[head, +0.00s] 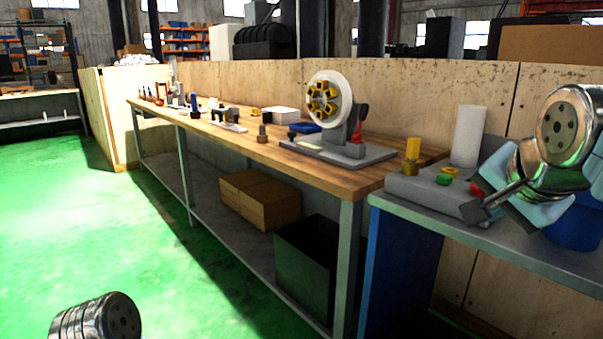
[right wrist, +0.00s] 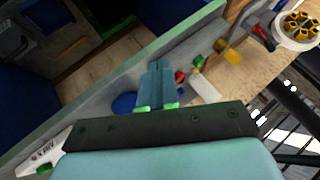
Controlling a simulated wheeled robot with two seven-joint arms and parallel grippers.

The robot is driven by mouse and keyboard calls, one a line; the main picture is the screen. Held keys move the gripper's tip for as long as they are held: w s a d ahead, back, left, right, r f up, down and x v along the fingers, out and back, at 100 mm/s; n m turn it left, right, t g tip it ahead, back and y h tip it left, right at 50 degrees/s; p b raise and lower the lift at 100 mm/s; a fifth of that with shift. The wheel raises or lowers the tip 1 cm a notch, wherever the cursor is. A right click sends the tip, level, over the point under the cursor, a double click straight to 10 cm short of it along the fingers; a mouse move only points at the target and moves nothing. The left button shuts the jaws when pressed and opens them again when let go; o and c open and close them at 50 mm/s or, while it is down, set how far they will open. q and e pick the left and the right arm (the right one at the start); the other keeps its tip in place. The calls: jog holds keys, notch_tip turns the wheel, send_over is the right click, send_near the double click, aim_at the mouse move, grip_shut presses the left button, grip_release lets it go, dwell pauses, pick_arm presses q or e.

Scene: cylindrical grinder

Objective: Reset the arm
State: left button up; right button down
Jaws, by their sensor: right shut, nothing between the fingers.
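My right gripper (head: 474,211) reaches in from the right over the grey side table (head: 560,262). Its fingers (right wrist: 157,68) are closed together and empty in the right wrist view. In the head view the fingertips overlap the front end of a grey block (head: 420,188); I cannot tell whether they touch it. My left gripper is out of view; only a metallic part of my left arm shows at the bottom left of the head view.
A blue bin (head: 574,232) is close below my right arm. The wheel fixture (head: 335,100) stands on the wooden bench (head: 265,146).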

jog(key=w+d+f+n+g+y, duration=0.1)
jog(key=w+f+y, duration=0.1)
jog(key=w+f, duration=0.35)
jog(key=w+d+f+n+y, duration=0.1)
jog(key=w+d+f, duration=0.15)
jog(key=f, duration=0.65)
jog(key=w+a+f+n+g+y, duration=0.1)
jog(key=w+a+f, duration=0.15)
jog(key=f, duration=0.75)
jog(key=w+a+f+n+g+y, duration=0.1)
jog(key=a+f, duration=0.2)
jog(key=f, duration=0.6)
jog(key=s+a+f+n+g+y, duration=0.1)
jog(key=s+a+f, duration=0.15)
jog(key=f, duration=0.35)
jog(key=s+a+f, duration=0.1)
jog(key=a+f, duration=0.2)
jog(key=f, duration=0.4)
jog(key=s+a+f+n+g, duration=0.2)
jog(key=s+a+f, duration=0.2)
jog(key=s+f, duration=0.5)
jog(key=s+a+f+n+g, duration=0.2)
jog(key=s+a+f, duration=0.2)
jog(key=s+f, duration=0.5)
jog(key=shift+s+a+f+n, duration=0.35)
jog(key=shift+s+a+n, duration=0.05)
jog(key=shift+s, duration=0.15)
